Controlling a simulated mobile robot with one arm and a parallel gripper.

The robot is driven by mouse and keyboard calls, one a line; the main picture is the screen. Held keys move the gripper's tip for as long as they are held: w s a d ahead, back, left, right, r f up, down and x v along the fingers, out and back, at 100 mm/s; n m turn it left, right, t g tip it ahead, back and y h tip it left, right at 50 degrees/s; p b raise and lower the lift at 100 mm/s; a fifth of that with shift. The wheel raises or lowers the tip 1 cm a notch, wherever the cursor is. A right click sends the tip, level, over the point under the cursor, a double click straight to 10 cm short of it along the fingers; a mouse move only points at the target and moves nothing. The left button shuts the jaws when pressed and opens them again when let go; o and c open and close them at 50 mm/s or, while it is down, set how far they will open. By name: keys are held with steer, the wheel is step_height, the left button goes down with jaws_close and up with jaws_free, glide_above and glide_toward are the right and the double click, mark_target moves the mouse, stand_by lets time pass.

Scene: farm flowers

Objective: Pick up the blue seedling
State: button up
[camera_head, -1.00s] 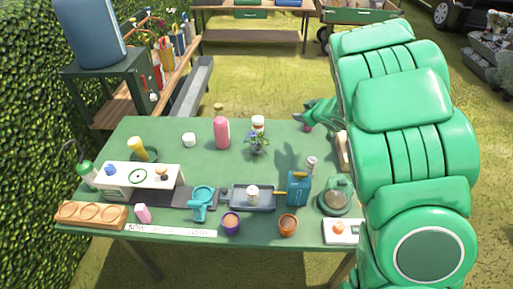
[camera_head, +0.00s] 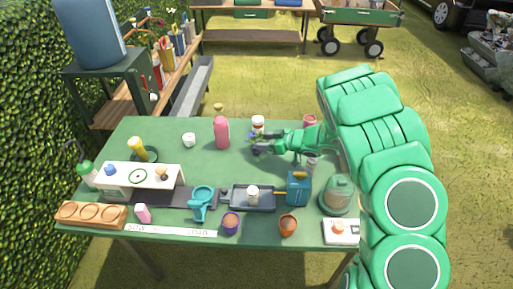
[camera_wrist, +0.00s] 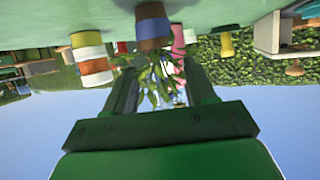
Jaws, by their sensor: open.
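The blue seedling (camera_head: 252,136) stands toward the back middle of the green table, largely covered by my gripper in the head view. In the wrist view, which is upside down, its brown pot with a blue band (camera_wrist: 153,28) stands on the table. Its leaves (camera_wrist: 158,75) hang between my two fingers. My gripper (camera_head: 257,145) is open and reaches in from the right at the seedling. The fingers also show in the wrist view (camera_wrist: 160,90), one on each side of the foliage. I cannot tell whether they touch it.
A pink pot (camera_head: 310,121) is behind my arm.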

steer(key=shift+x, duration=2.45)
steer(key=shift+c, duration=0.3)
jaws_close()
